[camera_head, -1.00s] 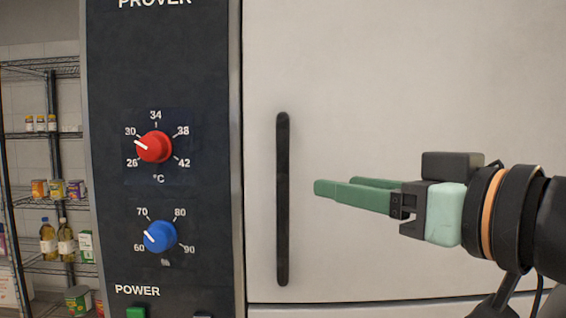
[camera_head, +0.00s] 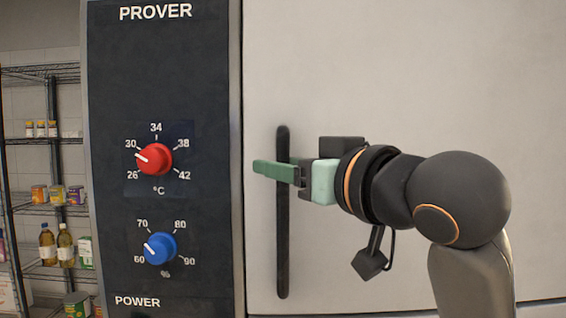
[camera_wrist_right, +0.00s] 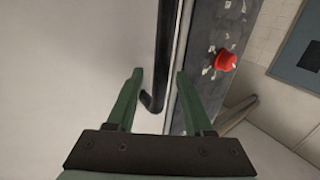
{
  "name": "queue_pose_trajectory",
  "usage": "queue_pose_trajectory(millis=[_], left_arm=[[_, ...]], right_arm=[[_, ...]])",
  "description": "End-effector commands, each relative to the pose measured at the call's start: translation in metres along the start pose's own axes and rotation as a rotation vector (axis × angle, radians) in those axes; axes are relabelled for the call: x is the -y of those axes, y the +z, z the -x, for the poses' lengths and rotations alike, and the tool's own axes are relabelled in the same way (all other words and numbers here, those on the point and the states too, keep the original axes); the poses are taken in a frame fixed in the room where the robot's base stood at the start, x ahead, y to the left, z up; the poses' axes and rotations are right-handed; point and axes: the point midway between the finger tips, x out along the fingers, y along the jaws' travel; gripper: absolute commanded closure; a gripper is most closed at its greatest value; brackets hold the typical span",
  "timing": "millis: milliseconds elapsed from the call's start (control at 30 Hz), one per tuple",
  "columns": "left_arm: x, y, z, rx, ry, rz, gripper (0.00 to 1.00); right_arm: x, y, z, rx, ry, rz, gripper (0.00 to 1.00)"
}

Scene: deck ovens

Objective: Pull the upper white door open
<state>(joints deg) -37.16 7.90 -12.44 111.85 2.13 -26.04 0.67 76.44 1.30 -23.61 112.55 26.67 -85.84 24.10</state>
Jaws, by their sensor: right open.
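The upper white door (camera_head: 410,70) fills the right of the head view and looks shut. Its long black vertical handle (camera_head: 283,245) stands near the door's left edge. My right gripper (camera_head: 262,168), with green fingers, comes in from the right and crosses the handle's upper half. Its fingertips reach past the handle to the left. In the right wrist view the fingers are apart, and the handle (camera_wrist_right: 162,60) shows between them, with one end near the fingers. I cannot tell whether a finger touches the handle. My left gripper is not in view.
The dark prover panel (camera_head: 165,85) stands just left of the door, with a red knob (camera_head: 154,159) and a blue knob (camera_head: 160,248). A wire shelf (camera_head: 40,205) with bottles and boxes is at the far left.

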Motion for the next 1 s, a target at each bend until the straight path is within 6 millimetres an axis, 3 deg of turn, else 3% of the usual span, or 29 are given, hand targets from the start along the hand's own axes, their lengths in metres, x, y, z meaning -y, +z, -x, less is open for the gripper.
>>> queue_pose_trajectory(millis=[367, 800, 1000], left_arm=[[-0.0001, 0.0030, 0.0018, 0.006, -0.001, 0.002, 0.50], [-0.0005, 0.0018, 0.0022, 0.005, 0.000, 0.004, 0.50], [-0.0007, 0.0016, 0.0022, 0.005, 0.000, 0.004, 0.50]], right_arm=[[0.0002, 0.0005, -0.0056, 0.001, 0.000, 0.000, 0.49], [0.0001, 0.0003, -0.0053, 0.000, 0.000, 0.000, 0.99], [0.0001, 0.0003, -0.0052, 0.000, 0.000, 0.000, 1.00]])
